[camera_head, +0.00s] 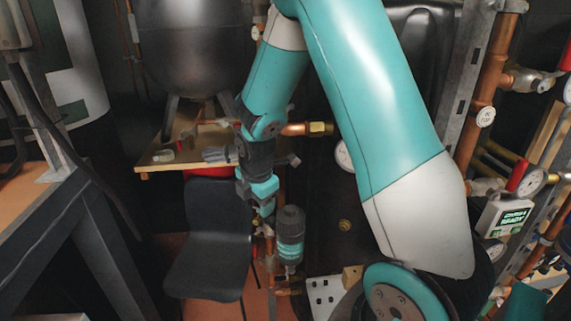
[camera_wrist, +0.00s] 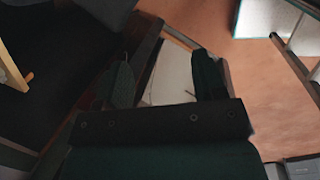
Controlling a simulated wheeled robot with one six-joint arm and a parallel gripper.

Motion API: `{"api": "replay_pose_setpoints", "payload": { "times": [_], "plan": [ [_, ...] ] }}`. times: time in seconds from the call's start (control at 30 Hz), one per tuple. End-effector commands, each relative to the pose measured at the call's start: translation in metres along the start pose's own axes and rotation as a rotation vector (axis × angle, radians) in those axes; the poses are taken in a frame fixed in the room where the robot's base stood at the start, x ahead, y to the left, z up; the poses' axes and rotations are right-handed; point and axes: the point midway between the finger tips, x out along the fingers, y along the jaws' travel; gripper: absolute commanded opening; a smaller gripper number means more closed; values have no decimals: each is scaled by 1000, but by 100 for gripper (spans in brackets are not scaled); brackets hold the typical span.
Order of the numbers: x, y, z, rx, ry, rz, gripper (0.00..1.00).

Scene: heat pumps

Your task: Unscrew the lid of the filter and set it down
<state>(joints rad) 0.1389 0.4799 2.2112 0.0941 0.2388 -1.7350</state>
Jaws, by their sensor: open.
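The filter (camera_head: 289,250) is an upright dark cylinder with teal bands, just right of the chair in the head view. Its dark rounded upper part (camera_head: 291,219) is on it; I cannot tell where the lid's seam lies. My gripper (camera_head: 266,209) hangs at the end of the arm, close to the left of the filter's top in the picture, and nothing shows held in it. In the wrist view my gripper (camera_wrist: 164,76) has its two dark fingers spread apart, with a pale surface behind the gap. I cannot make out the filter in the wrist view.
A black chair (camera_head: 208,255) stands left of the filter. A wooden shelf (camera_head: 160,166) with small items is behind, under a dark tank (camera_head: 195,45). Copper pipes (camera_head: 485,95) and gauges fill the right. Orange-brown floor (camera_wrist: 265,95) shows in the wrist view.

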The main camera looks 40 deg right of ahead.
Motion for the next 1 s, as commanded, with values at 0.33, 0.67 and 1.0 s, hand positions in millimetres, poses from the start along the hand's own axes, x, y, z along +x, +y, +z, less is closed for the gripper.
{"api": "replay_pose_setpoints", "payload": {
  "times": [0.33, 0.67, 1.0],
  "plan": [
    [31, -2, 96, -411, -184, -92, 64],
    [73, -7, 104, -429, -189, -97, 64],
    [118, -8, 114, -428, -187, -96, 64]
  ]
}}
